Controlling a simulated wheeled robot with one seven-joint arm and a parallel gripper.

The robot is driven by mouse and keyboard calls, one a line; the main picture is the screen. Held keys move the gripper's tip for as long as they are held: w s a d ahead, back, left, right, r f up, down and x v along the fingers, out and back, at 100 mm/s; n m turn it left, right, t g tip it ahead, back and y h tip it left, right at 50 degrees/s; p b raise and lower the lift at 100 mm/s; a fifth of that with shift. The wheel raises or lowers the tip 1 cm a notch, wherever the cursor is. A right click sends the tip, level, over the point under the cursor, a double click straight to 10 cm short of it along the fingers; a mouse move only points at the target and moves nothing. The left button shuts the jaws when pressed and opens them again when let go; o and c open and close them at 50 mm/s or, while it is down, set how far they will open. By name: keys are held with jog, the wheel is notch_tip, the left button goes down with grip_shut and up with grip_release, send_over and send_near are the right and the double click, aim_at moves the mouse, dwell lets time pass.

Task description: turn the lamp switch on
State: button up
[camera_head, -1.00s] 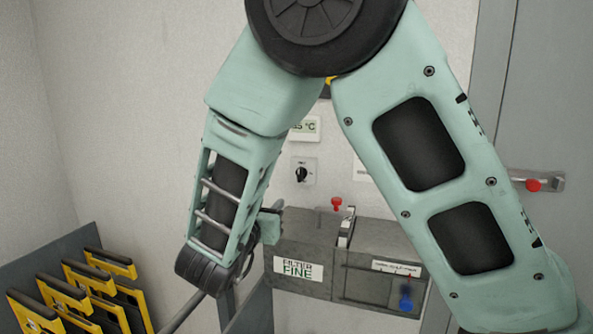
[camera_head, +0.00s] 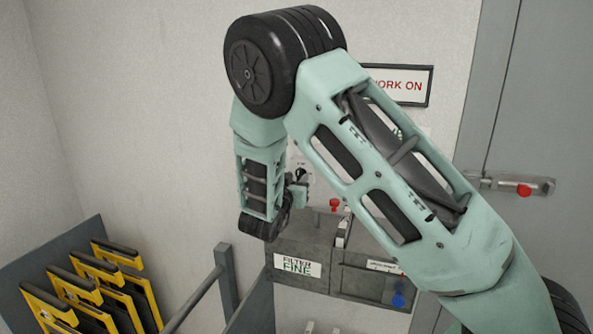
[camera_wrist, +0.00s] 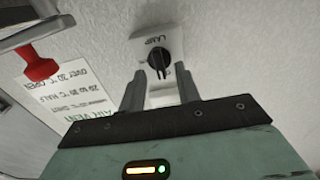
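The lamp switch is a pale wall plate with a black rotary knob (camera_wrist: 158,60); its label reads LAMP upside down in the wrist view. In the head view the switch (camera_head: 301,173) is partly hidden behind my arm and gripper. My gripper (camera_wrist: 160,74) is open, its two grey fingers pointing at the wall. In the wrist view the knob appears between and just beyond the fingertips. I cannot tell whether they touch it. In the head view my gripper (camera_head: 297,192) is in front of the switch's lower part.
A grey box labelled FILTER FINE (camera_head: 297,265) stands below the switch, with a red knob (camera_head: 334,205) above it. An air vent notice (camera_wrist: 80,92) is beside the switch. Yellow-framed plates (camera_head: 85,290) stand in a rack at lower left. A grey post (camera_head: 227,280) rises nearby.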

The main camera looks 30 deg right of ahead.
jog(key=shift+x, duration=0.8)
grip_shut()
